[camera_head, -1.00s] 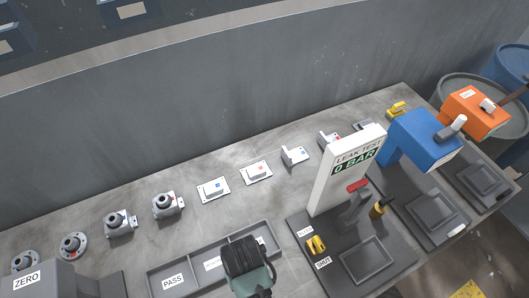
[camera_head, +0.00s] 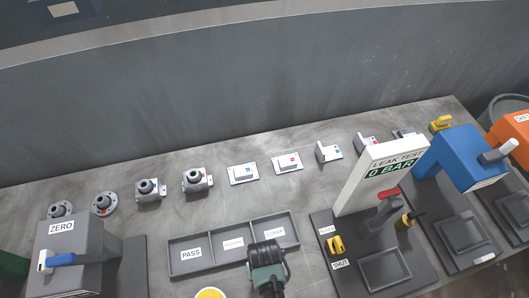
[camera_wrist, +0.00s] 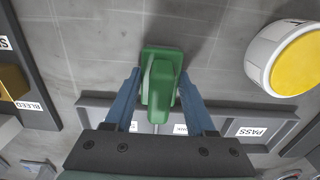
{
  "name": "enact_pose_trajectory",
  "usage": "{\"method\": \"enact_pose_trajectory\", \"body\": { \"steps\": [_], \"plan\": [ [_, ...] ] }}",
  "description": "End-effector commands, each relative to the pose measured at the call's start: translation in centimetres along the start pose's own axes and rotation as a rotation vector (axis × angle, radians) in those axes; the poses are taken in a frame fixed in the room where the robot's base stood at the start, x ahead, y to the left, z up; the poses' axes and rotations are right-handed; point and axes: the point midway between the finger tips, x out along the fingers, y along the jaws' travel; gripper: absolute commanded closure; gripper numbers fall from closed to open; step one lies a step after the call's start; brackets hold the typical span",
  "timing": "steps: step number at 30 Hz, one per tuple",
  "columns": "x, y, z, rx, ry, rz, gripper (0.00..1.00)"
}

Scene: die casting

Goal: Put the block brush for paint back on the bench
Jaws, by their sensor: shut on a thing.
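The block brush (camera_wrist: 160,88) is green, with a flat block and a raised grip. In the wrist view it sits between the two blue fingers of my gripper (camera_wrist: 160,100), which is shut on it. Bare grey bench top (camera_wrist: 95,50) shows around and beyond the brush. I cannot tell whether the brush touches the bench. In the head view my gripper (camera_head: 268,275) is at the bottom centre, in front of the sorting tray, and the brush is hidden there.
The sorting tray (camera_head: 215,264) has PASS and SCRAP labels. A white round container with a yellow top (camera_wrist: 262,55) stands beside the brush. The leak test stand (camera_head: 365,180) is to the right, the ZERO unit (camera_head: 75,250) to the left. Cast parts (camera_head: 197,180) line the back.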

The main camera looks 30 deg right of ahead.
Motion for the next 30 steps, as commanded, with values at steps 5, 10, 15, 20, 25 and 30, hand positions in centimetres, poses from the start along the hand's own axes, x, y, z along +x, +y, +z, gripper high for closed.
{"method": "enact_pose_trajectory", "body": {
  "steps": [5, 10, 15, 20, 25, 30],
  "plan": [
    [0.5, 0.0, 0.0, 0.0, 0.0, 0.0, 0.89],
    [0.3, 0.0, 0.0, 0.0, -0.001, 0.0, 0.14],
    [0.3, 0.0, 0.0, 0.0, -0.001, 0.0, 0.14],
    [0.0, 0.0, 0.0, 0.0, -0.001, 0.0, 0.14],
    [-1.5, 0.0, 0.0, 0.0, 0.001, 0.0, 0.14],
    [-4.7, 0.0, -0.1, 0.0, 0.003, 0.0, 0.14]
  ]
}}
